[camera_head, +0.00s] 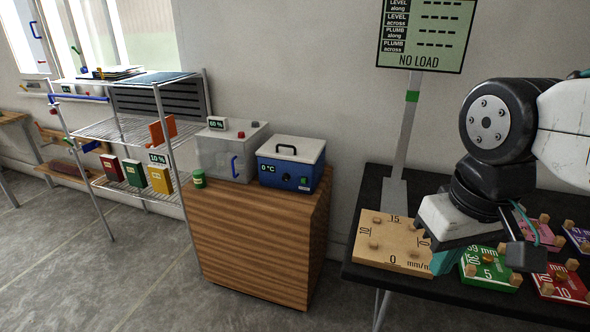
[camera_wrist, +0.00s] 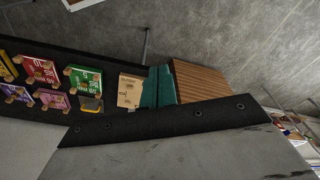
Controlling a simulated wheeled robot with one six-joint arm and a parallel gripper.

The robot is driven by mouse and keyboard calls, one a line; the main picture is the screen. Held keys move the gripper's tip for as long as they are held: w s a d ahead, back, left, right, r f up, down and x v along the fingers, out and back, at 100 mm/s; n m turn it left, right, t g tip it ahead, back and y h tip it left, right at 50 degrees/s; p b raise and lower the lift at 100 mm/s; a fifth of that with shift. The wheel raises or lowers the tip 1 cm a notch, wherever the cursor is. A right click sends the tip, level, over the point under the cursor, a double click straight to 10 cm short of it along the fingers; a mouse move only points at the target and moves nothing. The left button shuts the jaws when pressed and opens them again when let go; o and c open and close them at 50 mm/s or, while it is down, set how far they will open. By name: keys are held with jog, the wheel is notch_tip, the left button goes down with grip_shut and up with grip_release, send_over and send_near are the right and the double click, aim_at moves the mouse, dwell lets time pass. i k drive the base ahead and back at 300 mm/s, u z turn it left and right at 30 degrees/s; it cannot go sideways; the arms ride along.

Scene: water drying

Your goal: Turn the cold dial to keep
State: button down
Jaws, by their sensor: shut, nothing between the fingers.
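The blue cold box (camera_head: 290,176) with a pale lid and black handle stands on the wooden cabinet in the head view. Its front has a display (camera_head: 267,168) reading 0 °C, a small dark dial (camera_head: 286,178) and a small green-lit part at the right. The dial's marks are too small to read. My gripper (camera_head: 443,263) is over the dark table at the right, well apart from the cold box. Its teal fingers also show in the wrist view (camera_wrist: 158,88), shut and empty. The cold box is not clearly seen in the wrist view.
The wooden cabinet (camera_head: 258,240) also bears a grey box (camera_head: 226,155) reading 60 % and a green can (camera_head: 199,179). The dark table (camera_head: 358,278) holds a wooden block and several coloured blocks. A sign post (camera_head: 405,140) reads NO LOAD. A wire rack (camera_head: 115,130) stands left.

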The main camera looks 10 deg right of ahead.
aim_at(286, 177)
jog(key=z, duration=0.05)
jog(key=k, duration=1.2)
jog(key=u, duration=0.55)
jog(key=i, duration=0.35)
jog(key=u, duration=0.7)
jog(key=i, duration=1.3)
jog(key=z, duration=0.7)
jog(key=i, duration=0.35)
jog(key=z, duration=0.35)
